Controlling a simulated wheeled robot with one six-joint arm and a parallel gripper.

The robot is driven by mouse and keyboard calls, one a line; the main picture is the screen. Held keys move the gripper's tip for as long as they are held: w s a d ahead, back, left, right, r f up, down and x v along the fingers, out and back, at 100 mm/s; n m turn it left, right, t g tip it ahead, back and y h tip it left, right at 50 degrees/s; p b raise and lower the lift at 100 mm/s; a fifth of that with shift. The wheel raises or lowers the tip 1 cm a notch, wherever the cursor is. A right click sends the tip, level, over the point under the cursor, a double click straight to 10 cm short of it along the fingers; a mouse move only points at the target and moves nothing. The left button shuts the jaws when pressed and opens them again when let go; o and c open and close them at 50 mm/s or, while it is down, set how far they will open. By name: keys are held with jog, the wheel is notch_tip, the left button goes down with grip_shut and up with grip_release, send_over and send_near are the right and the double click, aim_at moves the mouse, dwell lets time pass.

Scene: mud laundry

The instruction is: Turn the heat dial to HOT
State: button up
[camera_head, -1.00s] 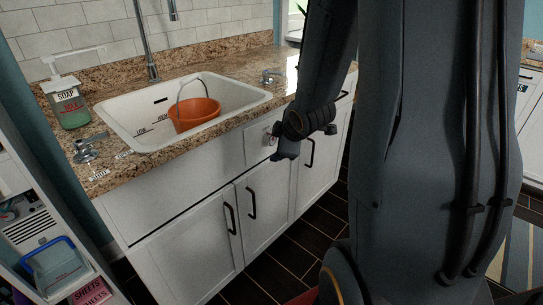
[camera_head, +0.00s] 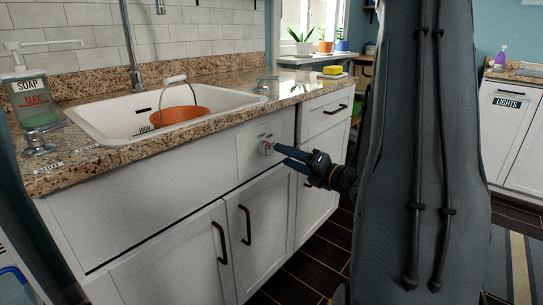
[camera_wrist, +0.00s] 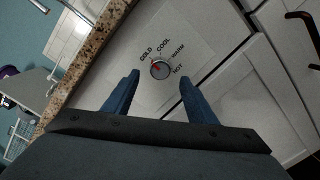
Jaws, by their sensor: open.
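The heat dial (camera_wrist: 161,70) is a small round grey knob on a white cabinet front. COLD, COOL, WARM and HOT are printed in an arc around it in the wrist view. A red mark on the knob's left side appears to point toward COLD. The dial (camera_head: 265,148) also shows in the head view, below the counter and right of the sink. My gripper (camera_wrist: 159,76) is open, its two blue fingers to either side of the dial in the wrist view. In the head view, my gripper (camera_head: 278,155) is close to the dial; contact cannot be told.
A granite counter (camera_head: 225,108) overhangs the panel, with a white sink (camera_head: 95,122) holding an orange bucket (camera_head: 180,103). Soap (camera_head: 33,98) stands at left. Black handles (camera_head: 246,225) stick out from the cabinet doors below. Dark floor lies in front.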

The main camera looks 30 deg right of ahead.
aim_at(270, 150)
jog(key=shift+x, duration=3.2)
jog(key=c, duration=1.1)
jog(key=shift+o, duration=0.2)
